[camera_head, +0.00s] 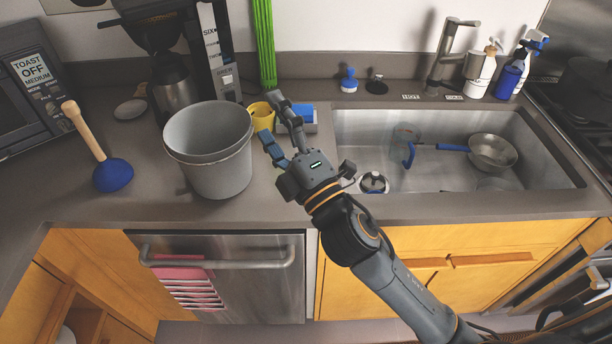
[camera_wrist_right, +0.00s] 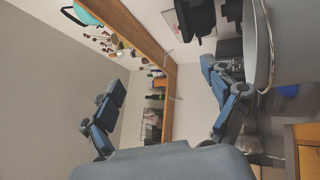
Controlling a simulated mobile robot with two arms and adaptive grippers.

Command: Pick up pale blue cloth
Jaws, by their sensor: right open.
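I cannot make out a pale blue cloth for certain in either view. A small blue item (camera_head: 303,111) lies on the counter behind my right gripper, partly hidden by a finger; I cannot tell whether it is cloth. My right gripper (camera_head: 271,118) is over the counter between the grey bucket (camera_head: 208,152) and the sink, with its fingers spread and nothing between them. Its fingers also show wide apart in the right wrist view (camera_wrist_right: 168,100). My left gripper is in neither view.
A yellow cup (camera_head: 262,116) stands close to the right gripper's fingers. The plunger (camera_head: 112,174) and coffee maker (camera_head: 166,60) are left of it. The sink (camera_head: 440,185) holds a pan (camera_head: 491,152). A pink and white striped towel (camera_head: 185,283) hangs on the dishwasher handle.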

